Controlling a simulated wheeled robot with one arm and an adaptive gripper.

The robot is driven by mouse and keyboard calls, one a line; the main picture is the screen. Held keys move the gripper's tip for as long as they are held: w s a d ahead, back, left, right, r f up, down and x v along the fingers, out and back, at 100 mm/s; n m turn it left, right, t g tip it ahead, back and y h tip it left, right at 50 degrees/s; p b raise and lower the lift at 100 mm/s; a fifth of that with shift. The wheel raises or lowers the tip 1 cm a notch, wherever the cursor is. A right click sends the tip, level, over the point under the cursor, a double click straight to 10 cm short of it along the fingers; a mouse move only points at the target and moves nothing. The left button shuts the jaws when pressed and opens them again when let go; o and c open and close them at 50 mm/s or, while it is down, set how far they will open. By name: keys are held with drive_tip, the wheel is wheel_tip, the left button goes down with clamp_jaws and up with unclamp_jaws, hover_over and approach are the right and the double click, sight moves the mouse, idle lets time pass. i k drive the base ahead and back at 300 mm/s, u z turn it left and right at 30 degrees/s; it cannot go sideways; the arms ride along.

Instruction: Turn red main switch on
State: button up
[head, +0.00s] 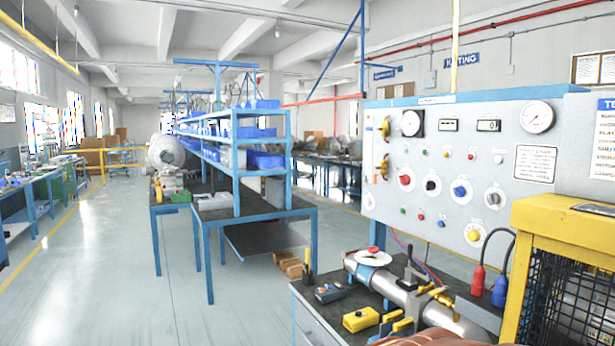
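A grey upright control panel (445,155) stands on the right behind the bench. On its left part is a red rotary knob (405,180) on a round white plate, which looks like the red main switch. Its setting is too small to read. A yellow knob (473,235) sits lower. A small red button or lamp (471,153) is above the row.
Below the panel, a dark bench (340,305) holds a metal pipe (400,290), a yellow box (361,319) and a small handheld device (329,293). A yellow caged machine (560,245) blocks the right front. Blue shelving (237,165) stands mid-left. The floor (110,270) at left is clear.

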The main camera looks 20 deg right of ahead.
sight(405, 179)
drive_tip(key=u, duration=0.25)
drive_tip(key=i, duration=1.7)
drive_tip(key=z, duration=0.1)
